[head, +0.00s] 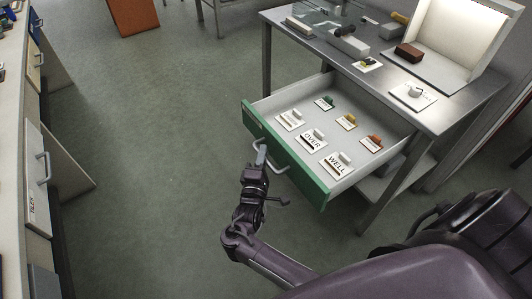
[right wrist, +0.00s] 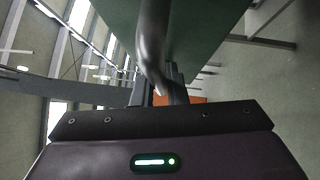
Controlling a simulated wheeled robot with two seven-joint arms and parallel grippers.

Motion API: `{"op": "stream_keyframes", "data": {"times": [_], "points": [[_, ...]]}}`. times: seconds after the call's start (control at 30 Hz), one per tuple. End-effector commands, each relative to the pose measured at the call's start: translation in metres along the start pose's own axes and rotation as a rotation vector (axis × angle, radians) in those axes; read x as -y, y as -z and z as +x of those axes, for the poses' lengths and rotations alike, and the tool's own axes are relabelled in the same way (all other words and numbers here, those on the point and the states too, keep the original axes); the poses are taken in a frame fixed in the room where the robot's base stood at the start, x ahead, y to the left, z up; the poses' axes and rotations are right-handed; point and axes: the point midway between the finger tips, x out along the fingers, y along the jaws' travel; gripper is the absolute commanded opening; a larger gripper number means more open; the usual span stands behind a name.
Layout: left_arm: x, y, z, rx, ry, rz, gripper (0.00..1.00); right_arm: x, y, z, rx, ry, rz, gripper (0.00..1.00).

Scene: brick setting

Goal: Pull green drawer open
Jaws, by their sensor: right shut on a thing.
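The green drawer (head: 296,165) stands pulled out from under a metal table, with its white inside in view. Inside it lie several small labelled cards and pieces in rows. My right gripper (head: 261,153) is at the grey bar handle (head: 279,166) on the drawer's green front, shut on it. In the right wrist view the handle (right wrist: 152,45) runs down between the fingers (right wrist: 165,85), with the green front (right wrist: 200,25) behind it. My left gripper is not in view.
The metal table (head: 345,62) above the drawer holds blocks, tools and a lit white booth (head: 455,35). An orange-brown box (head: 133,15) stands at the back.

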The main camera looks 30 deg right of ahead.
Motion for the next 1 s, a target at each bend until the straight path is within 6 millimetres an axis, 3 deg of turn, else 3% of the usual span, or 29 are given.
{"op": "stream_keyframes", "data": {"times": [0.3,0.33,0.5,0.77,0.9,1.0], "points": [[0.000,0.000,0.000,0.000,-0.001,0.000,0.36,0.001,-0.001,-0.001,0.002,0.003,-0.001,0.00],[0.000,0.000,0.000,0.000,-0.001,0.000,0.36,0.001,-0.001,-0.001,0.002,0.003,-0.001,0.14],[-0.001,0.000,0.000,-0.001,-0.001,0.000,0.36,0.001,-0.001,0.000,0.002,0.002,-0.001,0.34],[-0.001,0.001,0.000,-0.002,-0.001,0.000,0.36,-0.001,0.000,0.000,0.001,0.000,0.000,0.34],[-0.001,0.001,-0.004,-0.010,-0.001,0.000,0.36,-0.011,-0.002,0.002,0.001,-0.002,0.000,0.34],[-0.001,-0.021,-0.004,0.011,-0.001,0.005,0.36,-0.029,-0.005,0.004,0.001,-0.002,0.002,0.34]]}}
